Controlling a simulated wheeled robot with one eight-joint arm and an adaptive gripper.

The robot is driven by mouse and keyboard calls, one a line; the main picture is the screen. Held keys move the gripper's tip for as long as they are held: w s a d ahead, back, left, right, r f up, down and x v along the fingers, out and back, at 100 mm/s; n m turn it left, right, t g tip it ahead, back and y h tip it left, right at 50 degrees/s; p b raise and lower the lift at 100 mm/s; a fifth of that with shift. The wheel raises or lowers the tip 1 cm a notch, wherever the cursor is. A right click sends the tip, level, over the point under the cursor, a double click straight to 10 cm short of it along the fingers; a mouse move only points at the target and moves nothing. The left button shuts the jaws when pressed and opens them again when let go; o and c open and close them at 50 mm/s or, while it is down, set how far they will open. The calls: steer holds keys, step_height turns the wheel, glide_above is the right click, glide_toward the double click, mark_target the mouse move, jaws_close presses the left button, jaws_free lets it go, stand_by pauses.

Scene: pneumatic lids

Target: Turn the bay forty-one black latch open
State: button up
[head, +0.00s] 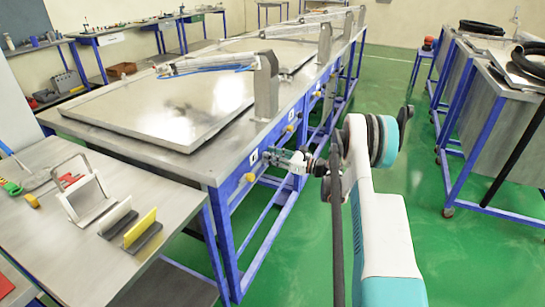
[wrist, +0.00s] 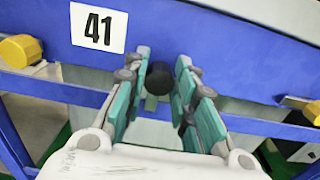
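In the wrist view, the bay 41 black latch (wrist: 158,78) is a round black knob on the blue rail, just right of the white "41" label (wrist: 98,27). My gripper (wrist: 160,72) is open, with its teal-padded fingers on either side of the latch. Small gaps seem to show between the pads and the knob. In the head view, my gripper (head: 270,156) is up against the front rail of the near bench. The black latch is too small and covered to make out there.
Yellow knobs sit on the rail left (wrist: 20,50) and right (wrist: 312,112) of the latch. The grey lid (head: 180,110) lies flat on the bench. A side table (head: 90,250) with small items stands at left. Green floor (head: 430,240) is clear at right.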

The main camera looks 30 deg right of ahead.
steer(key=shift+n, duration=0.3)
steer(key=n, duration=1.7)
steer(key=shift+s+a+f, duration=0.15)
steer(key=shift+a+f, duration=0.05)
steer(key=shift+f, duration=0.1)
steer(key=shift+n, duration=0.3)
steer(key=o, duration=1.1)
steer(key=shift+c, duration=0.2)
